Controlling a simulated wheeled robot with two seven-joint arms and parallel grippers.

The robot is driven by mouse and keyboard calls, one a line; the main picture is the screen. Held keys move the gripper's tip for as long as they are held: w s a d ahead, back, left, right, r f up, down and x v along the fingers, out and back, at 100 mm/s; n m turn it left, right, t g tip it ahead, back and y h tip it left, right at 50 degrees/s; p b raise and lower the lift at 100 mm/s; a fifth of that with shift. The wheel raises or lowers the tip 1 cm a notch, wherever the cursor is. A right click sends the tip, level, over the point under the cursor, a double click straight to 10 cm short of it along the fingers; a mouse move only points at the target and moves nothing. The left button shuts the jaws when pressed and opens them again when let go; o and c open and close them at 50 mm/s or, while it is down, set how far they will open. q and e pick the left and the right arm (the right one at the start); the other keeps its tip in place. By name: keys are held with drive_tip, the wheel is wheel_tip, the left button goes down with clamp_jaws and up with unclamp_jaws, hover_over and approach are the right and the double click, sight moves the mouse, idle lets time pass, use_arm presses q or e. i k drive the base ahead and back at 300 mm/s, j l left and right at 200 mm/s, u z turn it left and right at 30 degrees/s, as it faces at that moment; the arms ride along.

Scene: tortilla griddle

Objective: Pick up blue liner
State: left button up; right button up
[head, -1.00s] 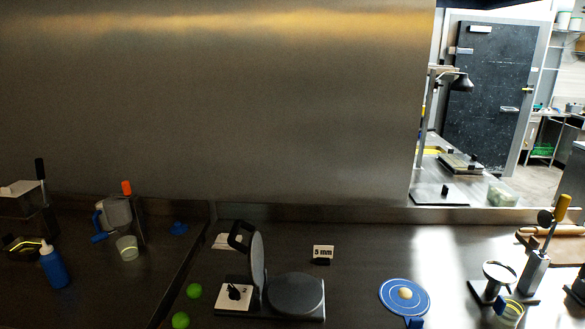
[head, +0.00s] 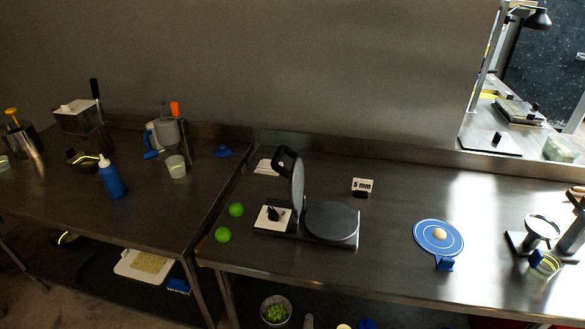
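The blue liner (head: 424,243) is a flat round blue sheet with pale ring markings. It lies on the right part of the steel counter in the head view. A small pale dough ball (head: 439,234) rests near its middle. A blue tab (head: 444,264) shows at its front edge; I cannot tell whether it is part of the liner. Neither of my grippers is in view.
The open press griddle (head: 331,222) stands left of the liner, with a "5 mm" sign (head: 362,185) behind it. Two green balls (head: 236,210) lie further left. A stand with a round top (head: 541,227) is on the right. The counter between griddle and liner is clear.

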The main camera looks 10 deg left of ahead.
sight(441, 239)
drive_tip(key=i+l+u, duration=0.1)
drive_tip(key=l+u, duration=0.2)
drive_tip(key=l, duration=1.25)
drive_tip(key=k+l+u, duration=0.1)
drive_tip(key=l+u, duration=0.2)
drive_tip(key=l, duration=1.2)
